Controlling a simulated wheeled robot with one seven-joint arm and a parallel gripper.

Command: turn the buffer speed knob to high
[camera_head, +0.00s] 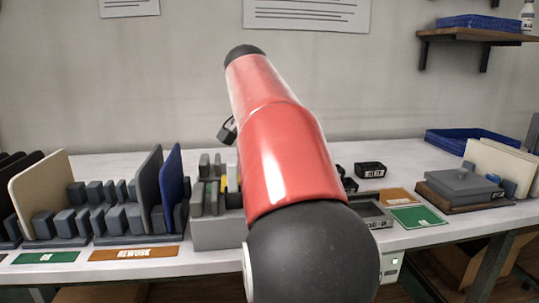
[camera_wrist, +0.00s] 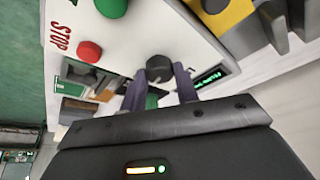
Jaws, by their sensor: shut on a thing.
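The dark round knob (camera_wrist: 158,66) sits on a white control panel (camera_wrist: 135,38) in the wrist view. My gripper (camera_wrist: 160,76) has its two purple-grey fingers on either side of the knob and is shut on it. A small display with green characters (camera_wrist: 208,77) is just right of the fingers. A red button (camera_wrist: 89,52) beside the word STOP and a green button (camera_wrist: 111,6) are on the same panel. Any pointer or speed marks on the knob cannot be made out. In the head view my arm hides the knob and my gripper.
On the bench, a rack with grey blocks and upright panels (camera_head: 150,190) stands left of my arm. A grey tray (camera_head: 372,215), a small black bin (camera_head: 370,169) and a grey lidded block (camera_head: 462,183) are on the right. A blue tray (camera_head: 470,138) lies farther back.

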